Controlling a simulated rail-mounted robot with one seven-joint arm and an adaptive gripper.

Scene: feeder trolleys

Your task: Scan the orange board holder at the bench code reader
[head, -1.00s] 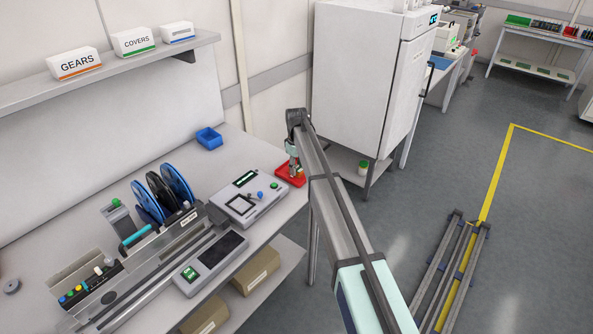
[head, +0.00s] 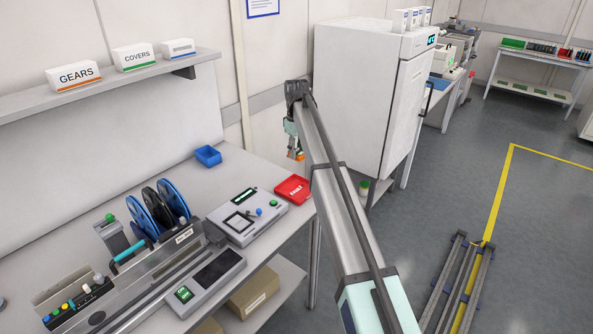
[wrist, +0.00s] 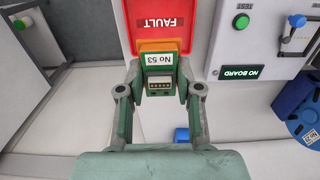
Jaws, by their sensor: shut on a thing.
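My gripper (wrist: 160,95) is shut on the orange board holder (wrist: 158,45), whose label reads "No 53" and whose near part is a green and grey block. In the head view the holder (head: 299,156) hangs below my gripper (head: 294,147), raised above the bench's far right end. A low device with a dark glass top (head: 216,268) and a small green display sits at the bench front; it looks like the code reader, but I cannot read its display.
A red tray marked "FAULT" (head: 292,190) lies below the gripper, beside a grey device with a square frame (head: 240,219); its display reads "NO BOARD" in the wrist view (wrist: 241,72). Blue reels (head: 173,201), a blue bin (head: 208,156) and a white cabinet (head: 360,100) stand nearby.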

